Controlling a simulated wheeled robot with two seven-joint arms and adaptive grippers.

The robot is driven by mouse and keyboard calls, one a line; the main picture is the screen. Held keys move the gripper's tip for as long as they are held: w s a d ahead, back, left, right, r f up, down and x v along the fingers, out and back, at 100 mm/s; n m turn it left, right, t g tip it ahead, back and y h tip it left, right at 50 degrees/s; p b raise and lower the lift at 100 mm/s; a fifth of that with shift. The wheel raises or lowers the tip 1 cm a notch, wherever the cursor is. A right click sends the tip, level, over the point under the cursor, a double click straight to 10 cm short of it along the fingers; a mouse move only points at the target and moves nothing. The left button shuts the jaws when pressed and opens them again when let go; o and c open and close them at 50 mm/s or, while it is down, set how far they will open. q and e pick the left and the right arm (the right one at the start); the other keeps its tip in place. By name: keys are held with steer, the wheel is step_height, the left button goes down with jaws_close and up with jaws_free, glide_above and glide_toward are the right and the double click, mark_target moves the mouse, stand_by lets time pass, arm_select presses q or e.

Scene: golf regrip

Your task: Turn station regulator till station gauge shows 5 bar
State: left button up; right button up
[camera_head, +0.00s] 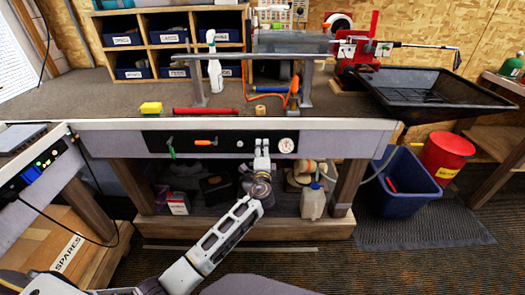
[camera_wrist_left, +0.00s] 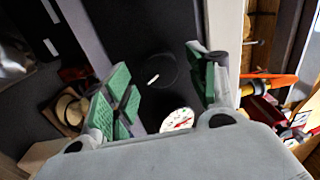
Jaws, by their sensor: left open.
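The station regulator is a round black knob with a white pointer mark (camera_wrist_left: 156,70), on the dark front panel (camera_head: 222,150) of the bench. In the head view my gripper covers the place where it sits. The station gauge (camera_head: 286,145) is a small white dial just right of the gripper; it also shows below the knob in the left wrist view (camera_wrist_left: 178,120). Its reading is too small to tell. My left gripper (camera_head: 262,148) is open, green-padded fingers on either side of the knob, with gaps visible between pads and knob. My right gripper is not in view.
A green-handled tool (camera_head: 171,148) and an orange-handled tool (camera_head: 206,142) are on the panel to the left. A red clamp machine (camera_head: 360,50) and black tray (camera_head: 435,95) are on the bench. A white jug (camera_head: 313,201) and a blue bin (camera_head: 407,182) stand below.

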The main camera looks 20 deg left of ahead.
arm_select(q)
steer(key=v, duration=1.1)
steer(key=shift+s+f, duration=0.1)
stand_by(0.7)
